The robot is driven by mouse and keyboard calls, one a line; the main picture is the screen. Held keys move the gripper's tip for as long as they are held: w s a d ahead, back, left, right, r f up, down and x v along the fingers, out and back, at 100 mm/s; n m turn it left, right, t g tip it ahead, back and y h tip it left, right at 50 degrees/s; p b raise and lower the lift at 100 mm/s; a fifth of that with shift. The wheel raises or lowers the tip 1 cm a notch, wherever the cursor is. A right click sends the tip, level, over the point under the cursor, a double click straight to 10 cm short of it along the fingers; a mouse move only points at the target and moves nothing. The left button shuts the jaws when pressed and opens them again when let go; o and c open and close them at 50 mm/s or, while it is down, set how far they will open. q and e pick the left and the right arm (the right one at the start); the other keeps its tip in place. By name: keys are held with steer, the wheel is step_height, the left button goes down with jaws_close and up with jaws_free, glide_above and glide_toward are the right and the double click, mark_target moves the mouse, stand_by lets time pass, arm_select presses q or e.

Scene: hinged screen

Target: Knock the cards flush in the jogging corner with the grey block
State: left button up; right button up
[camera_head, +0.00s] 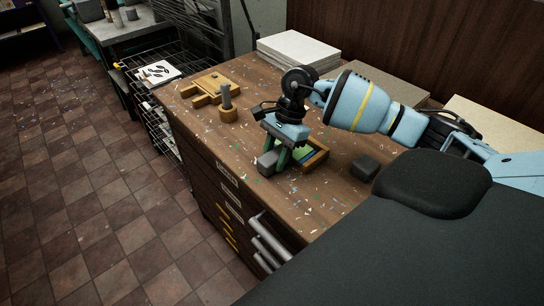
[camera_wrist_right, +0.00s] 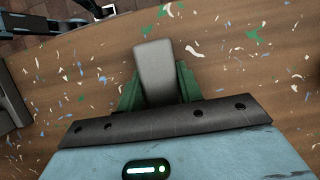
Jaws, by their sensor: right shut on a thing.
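My right gripper (camera_head: 277,158) points down over the bench, its green fingers shut on a light grey block (camera_head: 267,164). The block also shows in the right wrist view (camera_wrist_right: 157,68), between the green fingers (camera_wrist_right: 158,85) and sticking out beyond them. The wooden jogging corner (camera_head: 320,156) sits on the bench just right of the gripper, partly hidden by it. Green and yellowish cards (camera_head: 307,154) show inside its rim; I cannot tell how even their edges are. Whether the block touches the bench is unclear. My left gripper is not in view.
A dark grey block (camera_head: 364,168) lies right of the corner. A wooden piece with prongs (camera_head: 211,88) and a round wooden holder with a grey peg (camera_head: 228,108) stand to the left. Paper stacks (camera_head: 297,48) line the back. Paper scraps litter the wooden bench (camera_head: 240,150).

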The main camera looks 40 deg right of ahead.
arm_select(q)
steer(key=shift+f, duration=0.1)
arm_select(e)
steer(key=shift+d, duration=0.15)
steer(key=shift+a, duration=0.65)
steer(key=shift+r+p, duration=1.2)
steer(key=shift+r, duration=2.35)
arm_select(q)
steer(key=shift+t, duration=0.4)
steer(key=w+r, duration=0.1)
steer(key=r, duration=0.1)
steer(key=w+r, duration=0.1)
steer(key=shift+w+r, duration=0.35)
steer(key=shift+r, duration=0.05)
